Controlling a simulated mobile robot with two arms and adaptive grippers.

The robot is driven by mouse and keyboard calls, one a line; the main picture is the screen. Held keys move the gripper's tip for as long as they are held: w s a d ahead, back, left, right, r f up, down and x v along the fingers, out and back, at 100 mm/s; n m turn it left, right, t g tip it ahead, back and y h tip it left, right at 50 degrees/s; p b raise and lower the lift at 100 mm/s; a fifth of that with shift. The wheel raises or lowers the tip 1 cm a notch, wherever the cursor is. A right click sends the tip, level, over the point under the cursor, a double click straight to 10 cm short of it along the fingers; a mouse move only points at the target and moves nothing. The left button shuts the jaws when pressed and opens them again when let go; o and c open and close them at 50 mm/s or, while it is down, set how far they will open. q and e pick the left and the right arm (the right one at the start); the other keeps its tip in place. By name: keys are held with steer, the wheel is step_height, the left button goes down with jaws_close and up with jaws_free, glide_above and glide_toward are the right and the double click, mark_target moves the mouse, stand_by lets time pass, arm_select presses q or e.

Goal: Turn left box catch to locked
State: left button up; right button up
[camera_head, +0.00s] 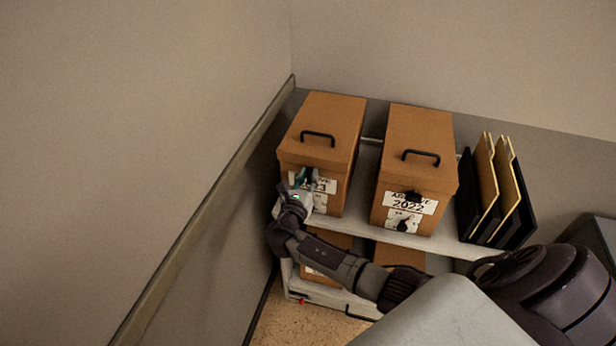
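The left box (328,120) is a brown archive box with a black lid handle, on the upper shelf near the wall. Its white front label (327,186) is partly covered by my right gripper (305,177). My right arm reaches in from the lower right, and its gripper is at the left box's front. The catch on that box is hidden behind the gripper, so its position does not show. Whether the fingers touch it or are closed cannot be made out. My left gripper is not in view.
A second brown box (418,135) labelled 2022, with a black catch (403,226), stands to the right. Upright folders (497,190) stand beyond it. More boxes (399,256) sit on the lower shelf. The wall (190,230) is close on the left.

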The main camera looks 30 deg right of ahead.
jaws_close()
steer(key=shift+m+b, duration=0.4)
steer(key=shift+m, duration=0.5)
steer(key=shift+o, duration=2.3)
jaws_free()
steer(key=shift+s+a, duration=0.1)
steer(key=shift+s, duration=0.05)
steer(key=v, duration=1.1)
steer(key=shift+s+a, duration=0.25)
steer(key=shift+a, duration=0.05)
